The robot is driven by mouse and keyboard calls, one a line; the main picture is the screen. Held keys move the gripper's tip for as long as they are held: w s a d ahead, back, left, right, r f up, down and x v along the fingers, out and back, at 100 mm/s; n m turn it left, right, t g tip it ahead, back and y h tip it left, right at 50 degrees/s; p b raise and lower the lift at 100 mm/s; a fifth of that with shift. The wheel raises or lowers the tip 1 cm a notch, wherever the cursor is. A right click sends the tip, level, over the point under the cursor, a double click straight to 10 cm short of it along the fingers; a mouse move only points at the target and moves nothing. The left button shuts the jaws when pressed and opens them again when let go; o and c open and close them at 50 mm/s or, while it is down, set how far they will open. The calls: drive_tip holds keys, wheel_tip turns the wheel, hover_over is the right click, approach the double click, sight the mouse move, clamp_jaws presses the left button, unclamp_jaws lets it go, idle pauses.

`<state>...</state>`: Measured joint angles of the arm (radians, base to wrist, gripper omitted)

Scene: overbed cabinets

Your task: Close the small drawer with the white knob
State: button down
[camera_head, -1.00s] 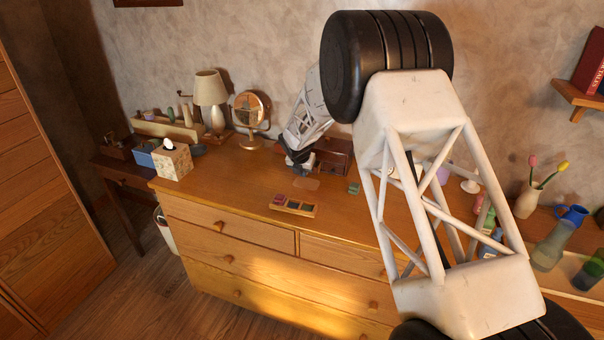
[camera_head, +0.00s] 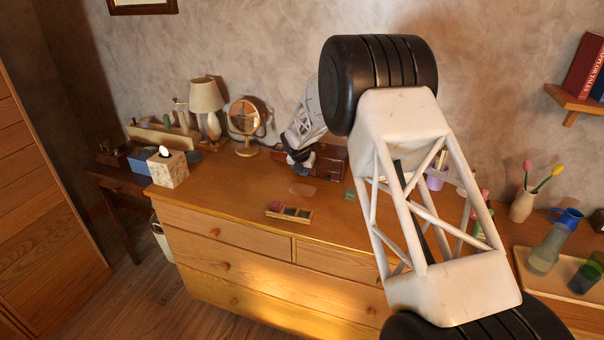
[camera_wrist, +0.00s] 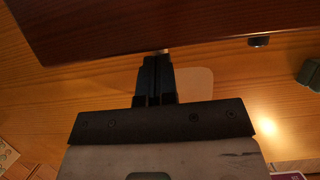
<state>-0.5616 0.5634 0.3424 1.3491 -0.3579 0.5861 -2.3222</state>
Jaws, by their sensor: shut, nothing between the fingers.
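A small dark red-brown wooden chest (camera_head: 330,164) stands on the dresser top near the wall, partly hidden behind my arm. My gripper (camera_head: 299,169) is at its left front, low over the dresser top. In the wrist view, the dark wooden front (camera_wrist: 110,28) spans the top of the picture. My gripper (camera_wrist: 155,58) is shut and empty, its fingertips at the lower edge of that front. A small pale spot (camera_wrist: 161,50) shows at the fingertips; I cannot tell if it is the white knob. A dark knob (camera_wrist: 258,41) shows farther right. How far the drawer stands out is unclear.
The wooden dresser (camera_head: 240,205) carries a small compartment tray (camera_head: 289,213) in front of the chest and a green block (camera_head: 350,194) to the right. A mirror (camera_head: 244,118), a lamp (camera_head: 206,98) and a tissue box (camera_head: 168,167) stand to the left. Bare dresser top lies between.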

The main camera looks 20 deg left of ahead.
drive_tip(key=shift+s+f, duration=0.15)
drive_tip(key=shift+s, duration=0.8)
drive_tip(key=shift+s+r, duration=0.2)
drive_tip(key=shift+s, duration=0.45)
drive_tip(key=shift+s+r, duration=0.2)
drive_tip(key=shift+s, duration=0.4)
drive_tip(key=v, duration=0.9)
drive_tip(key=shift+r, duration=0.25)
drive_tip(key=shift+s, duration=0.1)
drive_tip(key=s, duration=0.3)
drive_tip(key=shift+s+d+f, duration=0.1)
drive_tip(key=shift+s+d, duration=0.05)
drive_tip(key=shift+s, duration=0.1)
drive_tip(key=shift+f, duration=0.1)
